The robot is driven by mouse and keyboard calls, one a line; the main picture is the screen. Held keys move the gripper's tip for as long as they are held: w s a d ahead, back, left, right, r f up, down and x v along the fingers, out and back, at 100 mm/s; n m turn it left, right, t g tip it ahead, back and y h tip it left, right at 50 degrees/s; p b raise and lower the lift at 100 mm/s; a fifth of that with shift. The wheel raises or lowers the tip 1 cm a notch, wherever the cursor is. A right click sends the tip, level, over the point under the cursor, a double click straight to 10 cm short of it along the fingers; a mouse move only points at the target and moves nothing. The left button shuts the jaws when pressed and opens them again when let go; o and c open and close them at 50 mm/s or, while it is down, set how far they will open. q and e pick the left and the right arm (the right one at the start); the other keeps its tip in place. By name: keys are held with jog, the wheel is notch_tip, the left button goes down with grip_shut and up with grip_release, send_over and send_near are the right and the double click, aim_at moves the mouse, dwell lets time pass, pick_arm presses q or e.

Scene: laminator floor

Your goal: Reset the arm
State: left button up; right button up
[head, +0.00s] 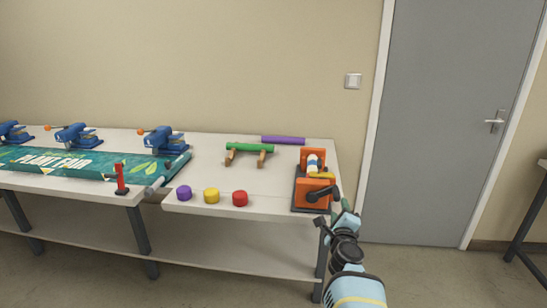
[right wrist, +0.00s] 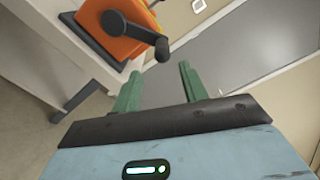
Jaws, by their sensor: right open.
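My right gripper (head: 340,210) is in front of the table's right end, beside an orange machine (head: 316,190) with a black crank handle. In the right wrist view its two green fingers (right wrist: 160,90) are spread apart with nothing between them. The orange machine (right wrist: 112,28) and its black crank (right wrist: 140,32) show just beyond the fingers, at upper left. I cannot tell if any part of the arm touches the crank. My left gripper is in neither view.
The white table (head: 215,176) bears purple (head: 184,193), yellow (head: 211,195) and red (head: 240,198) caps, a green roll (head: 250,148) on wooden supports, a purple roll (head: 283,140), a green banner (head: 50,161) and several blue clamps (head: 162,142). A grey door (head: 450,120) stands at right; floor before it is clear.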

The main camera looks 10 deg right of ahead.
jog(key=s+a+f+n+g+y+p, duration=0.15)
jog(key=s+f+n+y, duration=0.25)
jog(key=s+f+n, duration=1.4)
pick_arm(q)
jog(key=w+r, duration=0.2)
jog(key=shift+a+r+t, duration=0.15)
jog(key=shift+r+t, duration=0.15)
pick_arm(e)
jog(key=s+a+f+n+g+y, duration=0.1)
jog(key=s+a+f+n+g, duration=0.1)
jog(key=s, duration=1)
jog(key=s+a+f+n+g+y, duration=0.1)
jog(key=s+a+f+n+g, duration=0.1)
jog(key=s, duration=1.1)
jog(key=s+a+f+n+g+y, duration=0.1)
jog(key=s+n, duration=0.5)
jog(key=s, duration=0.6)
jog(key=shift+s+a+f+g, duration=0.25)
jog(key=shift+a+f+g, duration=0.75)
jog(key=shift+a, duration=0.25)
jog(key=shift+r, duration=0.1)
